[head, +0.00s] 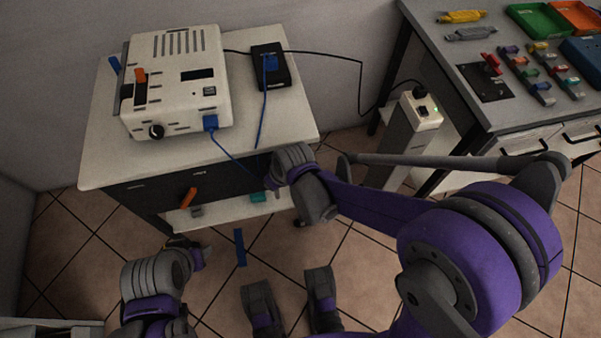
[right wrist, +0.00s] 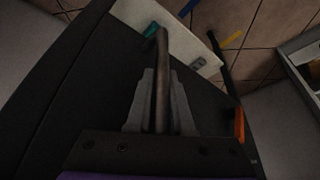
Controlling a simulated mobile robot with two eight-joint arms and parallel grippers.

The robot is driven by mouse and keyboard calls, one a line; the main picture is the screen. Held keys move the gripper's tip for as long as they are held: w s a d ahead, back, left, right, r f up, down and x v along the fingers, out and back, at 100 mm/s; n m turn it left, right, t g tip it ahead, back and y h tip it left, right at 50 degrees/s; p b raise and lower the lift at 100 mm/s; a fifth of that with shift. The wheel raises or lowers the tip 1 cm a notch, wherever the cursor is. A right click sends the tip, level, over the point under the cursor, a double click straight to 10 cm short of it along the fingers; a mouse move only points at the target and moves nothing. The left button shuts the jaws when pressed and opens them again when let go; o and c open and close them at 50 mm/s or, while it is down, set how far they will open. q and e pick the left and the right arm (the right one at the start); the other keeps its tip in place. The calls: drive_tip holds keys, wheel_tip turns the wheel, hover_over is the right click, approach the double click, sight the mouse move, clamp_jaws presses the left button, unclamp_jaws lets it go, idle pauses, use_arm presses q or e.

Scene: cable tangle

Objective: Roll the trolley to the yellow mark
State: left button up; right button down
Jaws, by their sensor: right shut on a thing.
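The trolley (head: 105,155) has a white top, a dark front and a low white shelf, and stands against the wall at the left of the head view. Its dark body (right wrist: 80,90) fills much of the right wrist view. My right gripper (head: 272,182) is at the trolley's front right; in the right wrist view its fingers are shut on a bar-like handle (right wrist: 162,75). The yellow mark (right wrist: 233,39) is a short strip on the tiles in the right wrist view; I cannot make it out in the head view. My left gripper (head: 203,254) is low before the trolley, its jaws unclear.
A white machine (head: 178,80) and a black box (head: 269,65) with blue cables ride on top. A black cable runs to a socket post (head: 400,140) beside the workbench (head: 445,62). A blue strip (head: 240,247) lies on the floor. An orange piece (head: 188,198) is at the trolley front.

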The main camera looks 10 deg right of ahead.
sight(222, 158)
drive_tip(key=a, duration=1.3)
drive_tip(key=shift+a, duration=0.35)
drive_tip(key=c, duration=0.8)
unclamp_jaws()
drive_tip(key=shift+a, duration=0.2)
drive_tip(key=shift+d+r, duration=0.1)
drive_tip(key=shift+d, duration=0.05)
drive_tip(key=p+v, duration=0.3)
drive_tip(key=v, duration=0.7)
drive_tip(key=shift+r, duration=0.35)
drive_tip(key=shift+s+d, duration=0.1)
